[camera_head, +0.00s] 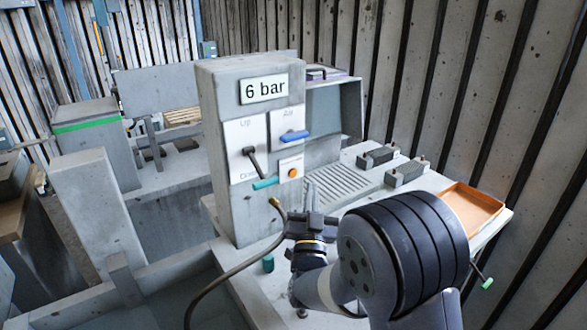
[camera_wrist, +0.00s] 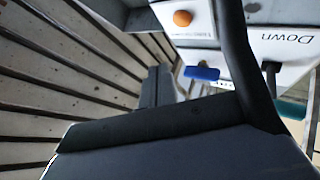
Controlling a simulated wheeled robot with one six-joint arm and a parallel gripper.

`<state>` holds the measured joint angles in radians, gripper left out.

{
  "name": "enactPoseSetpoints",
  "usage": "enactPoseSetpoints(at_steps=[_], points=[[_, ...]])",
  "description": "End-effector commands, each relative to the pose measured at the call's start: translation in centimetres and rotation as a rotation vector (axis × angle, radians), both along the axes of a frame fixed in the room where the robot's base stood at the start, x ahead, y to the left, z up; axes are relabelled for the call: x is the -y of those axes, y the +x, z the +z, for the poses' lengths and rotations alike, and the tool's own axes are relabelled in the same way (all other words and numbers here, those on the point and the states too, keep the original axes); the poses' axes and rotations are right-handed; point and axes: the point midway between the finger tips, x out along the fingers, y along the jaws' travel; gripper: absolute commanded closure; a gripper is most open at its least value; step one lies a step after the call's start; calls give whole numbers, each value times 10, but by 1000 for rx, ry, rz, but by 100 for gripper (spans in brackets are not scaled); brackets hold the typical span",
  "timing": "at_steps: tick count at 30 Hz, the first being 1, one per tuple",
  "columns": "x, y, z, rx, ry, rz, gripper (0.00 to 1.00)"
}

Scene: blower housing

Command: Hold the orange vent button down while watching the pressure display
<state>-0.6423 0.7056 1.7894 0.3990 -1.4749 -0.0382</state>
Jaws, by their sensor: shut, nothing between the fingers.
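The orange vent button (camera_head: 292,173) sits on a small white plate low on the grey control column. It also shows at the top of the wrist view (camera_wrist: 182,18), uncovered. The pressure display (camera_head: 264,88) above it reads "6 bar". My gripper (camera_head: 308,222) is below and a little right of the button, in front of the column, apart from the button in the picture. It is shut and empty; its fingertips are hard to make out. Large dark shapes fill the lower part of the wrist view.
A blue lever (camera_head: 295,135) is just above the button. A black lever (camera_head: 255,163) and a teal handle (camera_head: 265,183) are to its left. An orange tray (camera_head: 470,208) lies at the bench's right.

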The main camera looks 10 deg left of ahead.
Motion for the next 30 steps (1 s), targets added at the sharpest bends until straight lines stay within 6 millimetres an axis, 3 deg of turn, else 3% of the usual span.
enactPoseSetpoints(at_steps=[12, 30], points=[[-31, 28, -1, 0, 1, 0, 100], [-33, 30, 0, 0, 0, 0, 100]])
